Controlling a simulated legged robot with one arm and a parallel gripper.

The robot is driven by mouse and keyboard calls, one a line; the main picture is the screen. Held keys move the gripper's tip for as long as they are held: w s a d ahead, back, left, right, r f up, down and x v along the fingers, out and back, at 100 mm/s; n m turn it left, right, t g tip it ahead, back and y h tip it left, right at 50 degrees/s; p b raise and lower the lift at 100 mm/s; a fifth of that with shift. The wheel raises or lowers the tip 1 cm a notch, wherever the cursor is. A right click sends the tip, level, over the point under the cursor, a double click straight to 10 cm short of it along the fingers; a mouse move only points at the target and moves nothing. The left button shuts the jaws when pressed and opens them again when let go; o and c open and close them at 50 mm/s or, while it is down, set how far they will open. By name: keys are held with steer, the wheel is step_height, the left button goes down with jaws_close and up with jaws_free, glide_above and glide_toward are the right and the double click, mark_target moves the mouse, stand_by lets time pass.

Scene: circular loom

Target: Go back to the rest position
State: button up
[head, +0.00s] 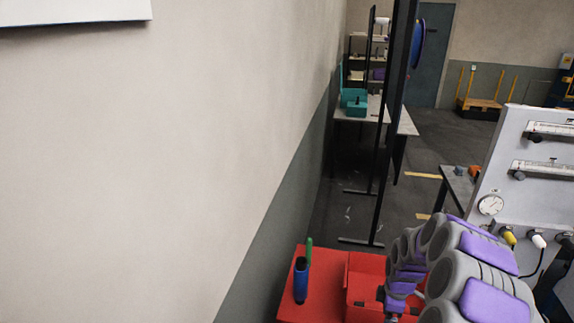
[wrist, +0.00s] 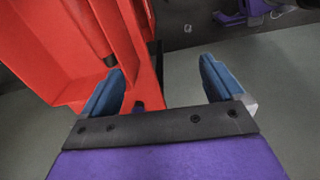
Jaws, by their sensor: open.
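I cannot tell whether the left finger touches the red surface. In the head view my grey and purple arm reaches down at the lower right, beside the red cart (head: 320,275). The gripper itself is hidden there.
A grey panel (head: 520,180) with a gauge stands at the right. A wall (head: 170,150) fills the left. A table (head: 405,120) with a teal bin (head: 354,101) stands farther back.

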steer(key=s+a+r+m+b, duration=0.4)
steer(key=s+a+r+m, duration=0.2)
steer(key=s+a+r, duration=0.6)
steer(key=s+a+m+b, duration=0.1)
steer(key=s+m, duration=0.2)
steer(key=s, duration=0.5)
steer(key=s+a+r+m+g+b, duration=0.1)
steer(key=s+m+b, duration=0.1)
steer(key=s, duration=0.6)
steer(key=s+a+r+m+g+b, duration=0.1)
steer(key=s+m, duration=0.2)
steer(key=s, duration=0.5)
steer(key=shift+a+m+b, duration=0.25)
steer(key=shift+m+b, duration=0.05)
steer(key=shift+b, duration=0.05)
